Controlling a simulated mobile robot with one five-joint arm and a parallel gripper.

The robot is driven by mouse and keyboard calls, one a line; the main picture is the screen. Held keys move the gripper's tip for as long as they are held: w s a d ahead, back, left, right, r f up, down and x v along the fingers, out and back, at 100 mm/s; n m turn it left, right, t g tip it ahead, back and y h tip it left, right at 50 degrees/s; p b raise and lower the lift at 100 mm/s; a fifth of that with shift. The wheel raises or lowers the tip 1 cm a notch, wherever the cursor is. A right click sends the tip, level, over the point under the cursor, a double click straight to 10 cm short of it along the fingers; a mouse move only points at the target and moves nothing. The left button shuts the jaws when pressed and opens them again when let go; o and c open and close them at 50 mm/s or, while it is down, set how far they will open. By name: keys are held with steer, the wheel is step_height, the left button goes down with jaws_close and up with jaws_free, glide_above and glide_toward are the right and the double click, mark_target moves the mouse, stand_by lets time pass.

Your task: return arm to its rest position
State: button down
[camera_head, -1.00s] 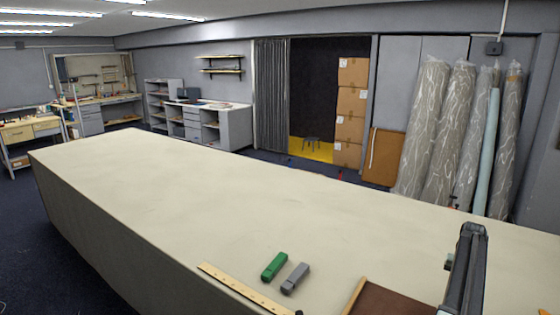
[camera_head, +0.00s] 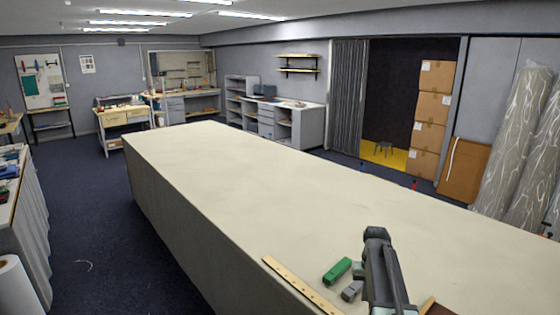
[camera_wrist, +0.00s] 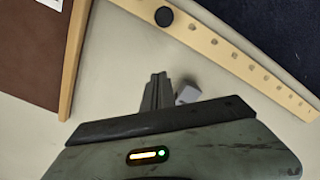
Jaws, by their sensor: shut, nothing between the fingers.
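My arm (camera_head: 388,275) reaches up from the bottom edge of the head view, over the near part of the long cloth table (camera_head: 230,180). In the wrist view my gripper (camera_wrist: 157,90) has its narrow grey fingers together with nothing held, above the pale table top. A grey block (camera_wrist: 187,94) shows just beside the fingers, partly hidden by the gripper body. In the head view the grey block (camera_head: 352,290) lies just left of my arm, next to a green block (camera_head: 337,270). The fingertips cannot be made out in the head view.
A wooden strip with dots (camera_head: 300,285) lies along the table's near edge; a black disc (camera_wrist: 164,17) is on it. A wood-edged brown board (camera_wrist: 30,50) lies on its other side. The far table top is clear. A cloth-draped table (camera_head: 30,225) stands at left.

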steer(key=s+a+n, duration=0.2)
steer(key=s+a, duration=1.2)
steer(key=a, duration=0.5)
steer(key=shift+s+a+n, duration=0.2)
steer(key=shift+a+n, duration=0.05)
steer(key=shift+n, duration=0.05)
